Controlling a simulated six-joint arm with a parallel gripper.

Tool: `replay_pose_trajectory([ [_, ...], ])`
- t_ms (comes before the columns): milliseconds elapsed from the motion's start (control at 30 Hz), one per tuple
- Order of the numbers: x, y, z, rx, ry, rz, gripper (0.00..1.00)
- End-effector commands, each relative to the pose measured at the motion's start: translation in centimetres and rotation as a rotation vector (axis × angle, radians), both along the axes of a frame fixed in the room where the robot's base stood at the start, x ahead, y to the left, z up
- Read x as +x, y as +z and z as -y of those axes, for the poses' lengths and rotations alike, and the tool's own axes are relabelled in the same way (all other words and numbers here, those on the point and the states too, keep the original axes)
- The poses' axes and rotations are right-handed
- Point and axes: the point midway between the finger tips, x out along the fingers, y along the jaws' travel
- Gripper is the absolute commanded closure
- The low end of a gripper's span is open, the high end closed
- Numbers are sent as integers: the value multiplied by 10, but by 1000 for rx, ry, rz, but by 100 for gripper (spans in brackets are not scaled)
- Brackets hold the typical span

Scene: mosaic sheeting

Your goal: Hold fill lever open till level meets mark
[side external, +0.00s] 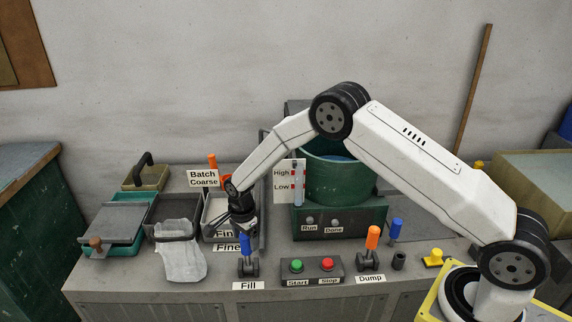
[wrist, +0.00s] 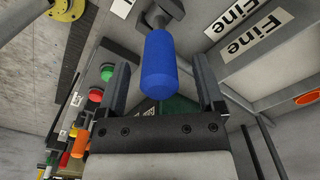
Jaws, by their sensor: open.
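The fill lever (side external: 246,244) has a blue handle and stands on the bench above the "Fill" label (side external: 248,286). Its blue handle (wrist: 162,62) shows in the wrist view, in line with the gap between my fingers. My gripper (side external: 242,225) is directly above the lever in the side view, pointing down. In the wrist view my gripper (wrist: 165,88) is open, one finger on each side of the handle; I cannot tell whether either touches it. The level gauge (side external: 298,183), with red "High" and "Low" marks, stands beside the green tank (side external: 335,183). Its liquid level is too small to read.
A control box (side external: 312,271) with green Start and red Stop buttons sits right of the lever. The orange dump lever (side external: 371,245) and another blue handle (side external: 395,230) stand further right.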

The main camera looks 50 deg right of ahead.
Motion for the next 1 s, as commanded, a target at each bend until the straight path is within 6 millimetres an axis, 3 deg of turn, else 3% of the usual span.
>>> replay_pose_trajectory([
  [200,0,-13,0,0,0,0,13],
  [500,0,-14,0,0,0,0,13],
  [567,0,-14,0,0,0,0,29],
  [700,0,-14,0,0,0,0,74],
  [800,0,-14,0,0,0,1,100],
  [1000,-1,-14,-2,-5,1,5,100],
])
